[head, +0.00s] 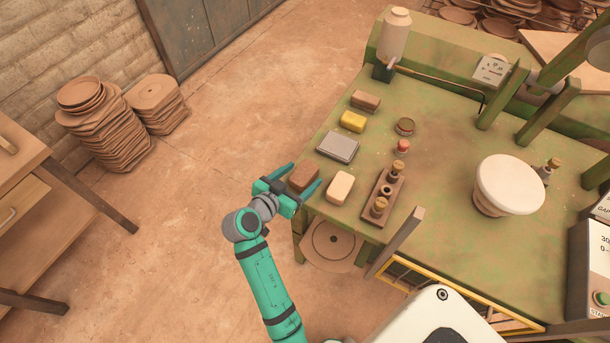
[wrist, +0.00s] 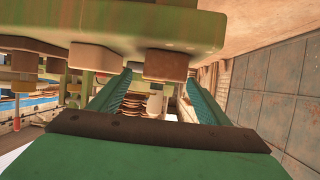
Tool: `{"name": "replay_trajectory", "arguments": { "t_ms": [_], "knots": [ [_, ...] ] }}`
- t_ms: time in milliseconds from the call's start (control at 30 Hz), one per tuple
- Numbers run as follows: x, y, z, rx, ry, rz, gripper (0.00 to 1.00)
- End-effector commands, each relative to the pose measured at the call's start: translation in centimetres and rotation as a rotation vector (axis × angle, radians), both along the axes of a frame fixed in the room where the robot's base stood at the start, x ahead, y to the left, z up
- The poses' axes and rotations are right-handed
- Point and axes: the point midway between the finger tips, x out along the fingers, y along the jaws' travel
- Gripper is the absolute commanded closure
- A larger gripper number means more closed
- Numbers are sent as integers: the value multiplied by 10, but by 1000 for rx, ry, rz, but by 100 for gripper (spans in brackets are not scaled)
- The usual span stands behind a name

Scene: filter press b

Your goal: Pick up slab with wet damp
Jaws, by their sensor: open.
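A dark reddish-brown slab (head: 303,178) lies at the near left corner of the green table. Its darker, damp-looking colour sets it apart from the paler blocks, though wetness itself is hard to tell. My gripper (head: 306,174) is open, with one teal finger on each side of this slab. In the wrist view, which shows the scene upside down, the brown slab (wrist: 166,66) sits between the open fingers (wrist: 160,78). Whether the fingers touch it I cannot tell. A cream slab (head: 340,188) lies just to its right, and also shows in the wrist view (wrist: 92,57).
A grey slab (head: 338,146), a yellow block (head: 352,121) and a brown block (head: 365,101) lie farther back. A wooden rack with stoppered bottles (head: 382,192) stands right of the cream slab. The table's left edge (head: 318,140) is close to my gripper.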

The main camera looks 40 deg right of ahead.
Motion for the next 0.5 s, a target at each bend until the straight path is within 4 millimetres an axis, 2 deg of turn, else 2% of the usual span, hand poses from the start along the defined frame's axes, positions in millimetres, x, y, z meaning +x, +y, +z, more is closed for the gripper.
{"name": "replay_trajectory", "arguments": {
  "t_ms": [200, 500],
  "knots": [
    [9, -21, -11, 1, 0, 3, 30],
    [10, -25, -12, 0, 0, 3, 30]
  ]
}}
